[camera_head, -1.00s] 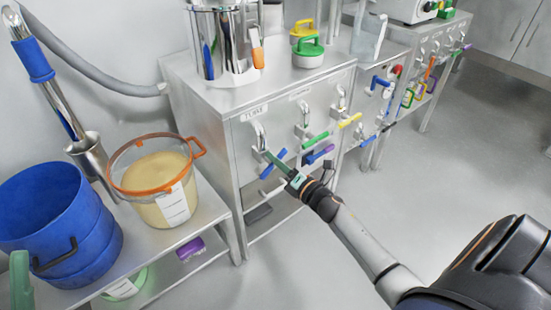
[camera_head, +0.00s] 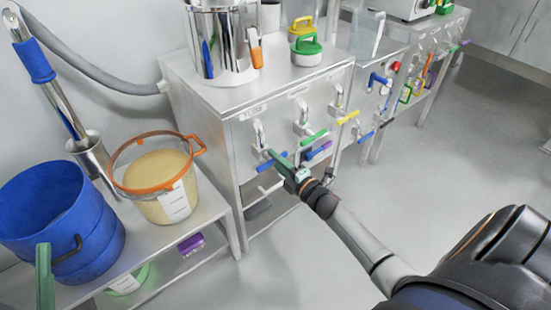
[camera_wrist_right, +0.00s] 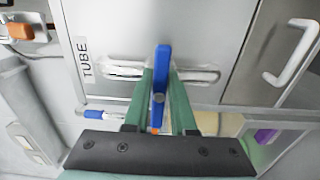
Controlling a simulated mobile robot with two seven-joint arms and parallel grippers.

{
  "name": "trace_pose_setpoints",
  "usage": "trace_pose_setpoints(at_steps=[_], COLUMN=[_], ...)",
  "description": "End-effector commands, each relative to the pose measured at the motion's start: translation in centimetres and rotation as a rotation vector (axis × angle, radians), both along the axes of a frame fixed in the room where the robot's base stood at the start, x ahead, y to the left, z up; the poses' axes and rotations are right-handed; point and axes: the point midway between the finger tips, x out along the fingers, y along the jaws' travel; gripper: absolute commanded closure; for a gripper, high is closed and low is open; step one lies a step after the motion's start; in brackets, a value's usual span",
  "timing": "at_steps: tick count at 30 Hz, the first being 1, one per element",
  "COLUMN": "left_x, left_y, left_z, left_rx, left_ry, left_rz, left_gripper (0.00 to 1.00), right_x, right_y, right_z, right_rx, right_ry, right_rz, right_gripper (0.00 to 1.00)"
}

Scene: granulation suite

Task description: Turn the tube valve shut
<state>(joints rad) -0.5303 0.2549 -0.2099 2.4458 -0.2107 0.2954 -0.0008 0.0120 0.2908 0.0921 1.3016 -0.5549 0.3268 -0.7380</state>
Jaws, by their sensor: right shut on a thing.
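The tube valve's blue handle (camera_head: 264,166) sits on the front of the steel cabinet (camera_head: 243,166), below a bent metal pipe and the label. In the right wrist view the blue handle (camera_wrist_right: 161,70) stands between my green fingers, near the TUBE label (camera_wrist_right: 83,58). My right gripper (camera_head: 279,160) is shut on this handle; its fingers cover part of it in the head view. A green finger of my left gripper (camera_head: 44,275) shows at the lower left; the rest is out of frame.
A blue bucket (camera_head: 60,215) and an orange-rimmed tub (camera_head: 148,187) stand on a low bench at left. The floor at right is clear.

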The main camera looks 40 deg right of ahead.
Motion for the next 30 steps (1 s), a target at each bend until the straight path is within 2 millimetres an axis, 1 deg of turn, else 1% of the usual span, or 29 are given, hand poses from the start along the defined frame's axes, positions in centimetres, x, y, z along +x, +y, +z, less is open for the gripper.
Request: trace_pose_setpoints(at_steps=[12,13,20,21,27,30], left_x=[0.08,0.08,0.08,0.08,0.08,0.12], left_y=[-0.01,-0.01,-0.02,-0.02,-0.02,-0.01], left_z=[-0.14,-0.14,-0.14,-0.14,-0.13,-0.07], left_rx=[-0.001,-0.001,-0.001,-0.001,-0.001,-0.001], left_ry=[0.008,0.008,0.008,0.008,0.008,0.011], left_rz=[0.000,0.000,0.000,0.000,0.000,0.000], left_gripper=[0.50,0.50,0.50,0.50,0.50,0.50], right_x=[-0.06,-0.06,-0.03,-0.02,-0.02,-0.32], right_y=[0.08,0.08,0.06,0.05,0.03,0.02], right_z=[-0.14,-0.14,-0.09,-0.07,-0.03,-0.01], right_rx=[0.008,0.007,0.007,0.006,0.006,0.006], right_ry=[0.003,0.003,0.002,0.001,0.001,0.001], right_rz=[0.002,0.002,0.001,0.001,0.001,0.001], right_gripper=[1.00,0.75,0.49,0.48,0.48,0.48])
